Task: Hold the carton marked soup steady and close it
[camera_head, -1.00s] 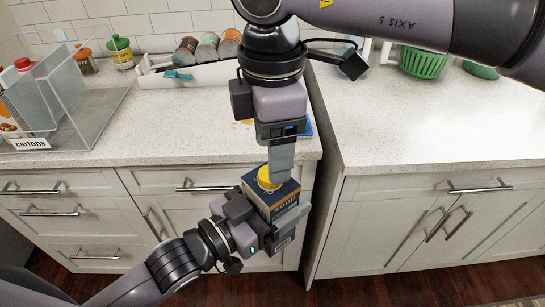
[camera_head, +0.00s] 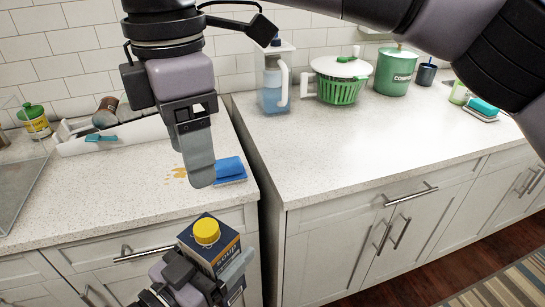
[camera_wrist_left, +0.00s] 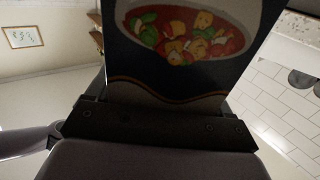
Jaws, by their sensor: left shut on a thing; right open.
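The soup carton (camera_head: 222,245) is dark blue with "soup" on its side and a yellow cap (camera_head: 206,231) sitting on its top. It is low in the head view, in front of the counter edge, slightly tilted in the picture. My left gripper (camera_head: 213,272) is shut around the carton's sides and holds it in the air. In the left wrist view the carton (camera_wrist_left: 190,75) fills the space between the fingers and shows a bowl of vegetables. My right gripper (camera_head: 197,160) is open and empty, pointing down above the carton, apart from the cap.
A blue sponge (camera_head: 229,169) lies near the counter's front edge beside a yellow-brown spill (camera_head: 179,173). At the back stand a jug (camera_head: 273,85), a green colander (camera_head: 340,80) and a compost bin (camera_head: 395,70). The right counter top (camera_head: 350,145) is mostly clear.

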